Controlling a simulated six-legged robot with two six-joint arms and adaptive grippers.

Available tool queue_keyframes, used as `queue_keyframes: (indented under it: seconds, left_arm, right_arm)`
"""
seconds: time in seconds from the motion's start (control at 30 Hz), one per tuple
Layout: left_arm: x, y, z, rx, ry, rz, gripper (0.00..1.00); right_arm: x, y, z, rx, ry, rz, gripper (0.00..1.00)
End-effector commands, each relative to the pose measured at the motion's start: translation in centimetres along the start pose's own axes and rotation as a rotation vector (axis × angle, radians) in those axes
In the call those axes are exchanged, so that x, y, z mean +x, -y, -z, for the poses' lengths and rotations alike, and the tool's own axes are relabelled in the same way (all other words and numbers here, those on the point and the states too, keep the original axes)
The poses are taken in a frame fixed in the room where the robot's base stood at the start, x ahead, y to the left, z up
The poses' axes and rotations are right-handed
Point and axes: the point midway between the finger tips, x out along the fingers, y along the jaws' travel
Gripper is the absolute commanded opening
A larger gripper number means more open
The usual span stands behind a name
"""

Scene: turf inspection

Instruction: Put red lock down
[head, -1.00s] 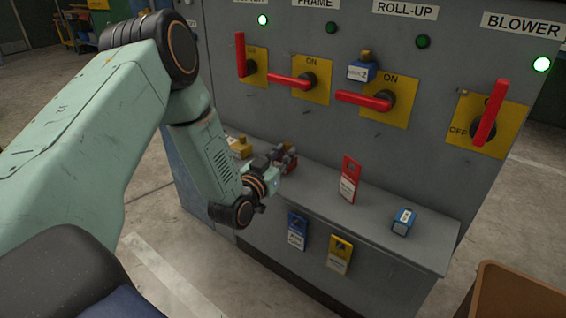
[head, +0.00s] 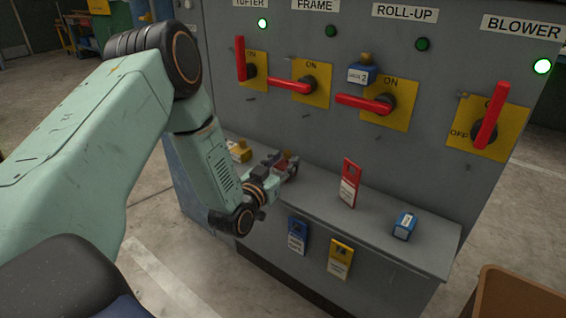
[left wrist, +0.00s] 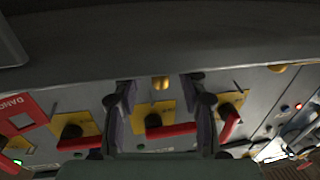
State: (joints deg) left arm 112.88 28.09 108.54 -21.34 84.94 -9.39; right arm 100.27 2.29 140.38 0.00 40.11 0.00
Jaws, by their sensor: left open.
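My left gripper (head: 282,164) is open, low over the ledge on the left of the switch panel. A small dark reddish-brown thing (head: 288,155) shows at its fingertips, partly covered by the fingers; I cannot tell surely that it is the red lock, nor whether it touches the ledge. In the left wrist view the two fingers (left wrist: 160,98) stand apart, with a brass-coloured piece (left wrist: 160,83) between them in the picture. No red lock body shows clearly there. My right gripper is not in view.
The grey ledge (head: 325,190) carries a yellow lock (head: 240,151), a red tag (head: 349,183) and a blue lock (head: 404,226). Another blue lock (head: 362,75) is at the roll-up switch. Blue (head: 297,235) and yellow (head: 340,258) tags hang in front. A brown box (head: 520,295) stands lower right.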

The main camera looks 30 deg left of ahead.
Motion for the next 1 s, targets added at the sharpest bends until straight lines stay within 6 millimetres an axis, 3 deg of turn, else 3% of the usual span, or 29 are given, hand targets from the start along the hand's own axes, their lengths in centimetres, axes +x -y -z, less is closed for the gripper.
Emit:
queue_keyframes:
  seconds: [0.17, 0.7, 1.0]
  left_arm:
    - [-0.7, 0.1, 0.4, -0.002, 0.003, 0.001, 0.42]
    - [-10.7, 0.1, 0.4, -0.001, 0.004, 0.001, 0.42]
    - [-12.1, 0.0, 0.4, 0.000, 0.000, 0.001, 0.42]
  right_arm:
    - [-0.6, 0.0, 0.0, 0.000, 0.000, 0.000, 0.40]
    - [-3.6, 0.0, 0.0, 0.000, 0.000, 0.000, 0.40]
    - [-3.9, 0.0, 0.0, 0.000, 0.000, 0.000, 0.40]
